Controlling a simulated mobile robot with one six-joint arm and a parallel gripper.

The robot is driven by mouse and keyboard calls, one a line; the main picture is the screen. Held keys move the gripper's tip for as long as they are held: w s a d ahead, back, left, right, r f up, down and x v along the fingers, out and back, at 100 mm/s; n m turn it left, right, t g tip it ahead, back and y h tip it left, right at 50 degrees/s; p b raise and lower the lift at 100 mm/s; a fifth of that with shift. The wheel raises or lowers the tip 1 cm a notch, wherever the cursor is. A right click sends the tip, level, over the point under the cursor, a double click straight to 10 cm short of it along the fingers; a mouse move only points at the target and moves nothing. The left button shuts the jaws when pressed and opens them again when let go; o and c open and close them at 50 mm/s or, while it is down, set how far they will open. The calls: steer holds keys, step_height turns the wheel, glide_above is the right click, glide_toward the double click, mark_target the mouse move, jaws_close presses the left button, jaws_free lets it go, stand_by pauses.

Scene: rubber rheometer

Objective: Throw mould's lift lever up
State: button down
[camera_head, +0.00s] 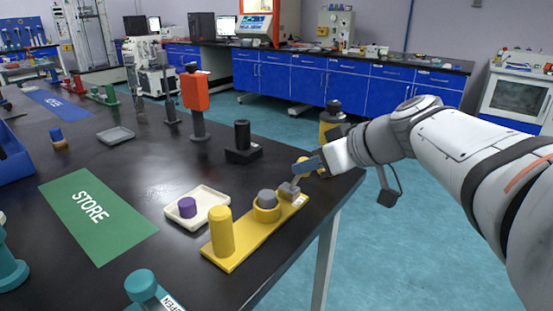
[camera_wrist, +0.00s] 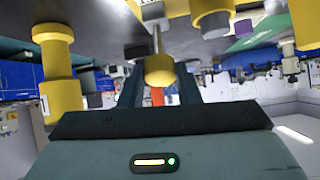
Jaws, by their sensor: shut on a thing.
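The mould is a long yellow base (camera_head: 238,247) near the table's front right edge, with a yellow post and a yellow ring holding a grey disc (camera_head: 267,197). At its far end a grey bracket (camera_head: 290,188) carries the lift lever, a thin rod with a yellow knob. The lever leans up from the bracket toward my gripper (camera_head: 308,166). In the wrist view the lever's yellow knob (camera_wrist: 160,69) sits between the two dark fingers of my gripper (camera_wrist: 158,84), which is shut on it. The fingers partly hide the knob in the head view.
A cream tray (camera_head: 183,222) with a purple cylinder (camera_head: 187,207) lies left of the mould. A black block (camera_head: 243,155) stands behind. A yellow item with a dark top (camera_head: 327,120) stands close behind my gripper. The green STORE mat (camera_head: 85,215) is clear.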

steer(key=shift+s+d+f+y+b, duration=0.25)
steer(key=shift+f+b, duration=0.2)
steer(key=shift+b, duration=0.65)
steer(key=shift+r+t+b, duration=0.15)
steer(key=shift+t+b, duration=0.15)
steer(key=shift+b, duration=0.05)
steer(key=c, duration=1.1)
jaws_free()
steer(key=shift+o, duration=0.2)
